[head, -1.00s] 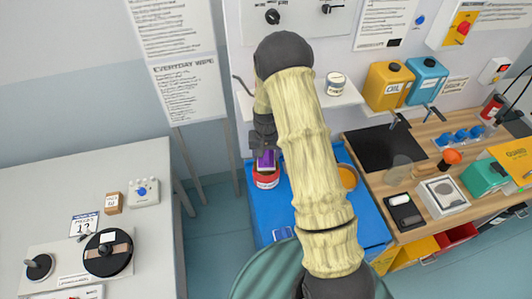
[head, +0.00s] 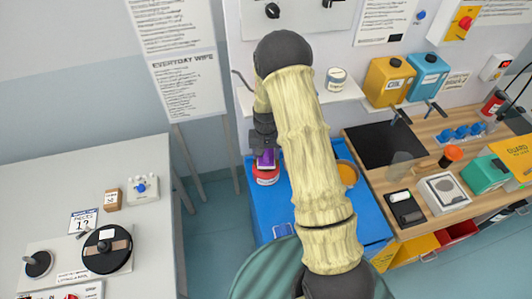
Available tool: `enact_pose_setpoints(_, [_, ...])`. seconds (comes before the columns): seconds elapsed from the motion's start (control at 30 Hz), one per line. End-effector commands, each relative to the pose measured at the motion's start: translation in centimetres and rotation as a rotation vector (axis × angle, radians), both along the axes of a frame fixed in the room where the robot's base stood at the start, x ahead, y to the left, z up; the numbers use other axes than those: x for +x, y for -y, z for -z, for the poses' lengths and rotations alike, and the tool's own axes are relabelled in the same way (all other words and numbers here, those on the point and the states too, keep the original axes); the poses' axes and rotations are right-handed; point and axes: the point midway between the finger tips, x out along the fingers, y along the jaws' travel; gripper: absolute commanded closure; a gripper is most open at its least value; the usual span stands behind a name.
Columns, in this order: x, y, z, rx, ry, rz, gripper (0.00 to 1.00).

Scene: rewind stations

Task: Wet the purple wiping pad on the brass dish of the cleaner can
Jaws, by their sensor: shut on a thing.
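My gripper (head: 264,148) points down over the left part of the blue bench top, shut on the purple wiping pad (head: 267,158). The red cleaner can (head: 265,176) stands on the blue top directly under the pad. The pad's lower edge is at the can's top in this view. I cannot tell whether they touch. The brass dish on the can is hidden behind the pad and gripper.
The blue bench top (head: 265,211) also holds an orange round dish (head: 347,173), partly behind my arm. A shelf (head: 306,99) with a small white tin (head: 336,79) is above. A wooden bench (head: 437,140) stands right, a grey table (head: 75,190) left, with floor between.

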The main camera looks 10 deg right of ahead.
Motion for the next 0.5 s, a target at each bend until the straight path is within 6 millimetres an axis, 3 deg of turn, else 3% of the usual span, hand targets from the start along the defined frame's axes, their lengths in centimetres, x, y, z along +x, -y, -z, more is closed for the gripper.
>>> enact_pose_setpoints(0.5, [0.01,0.0,0.55,0.0,0.0,0.0,0.6])
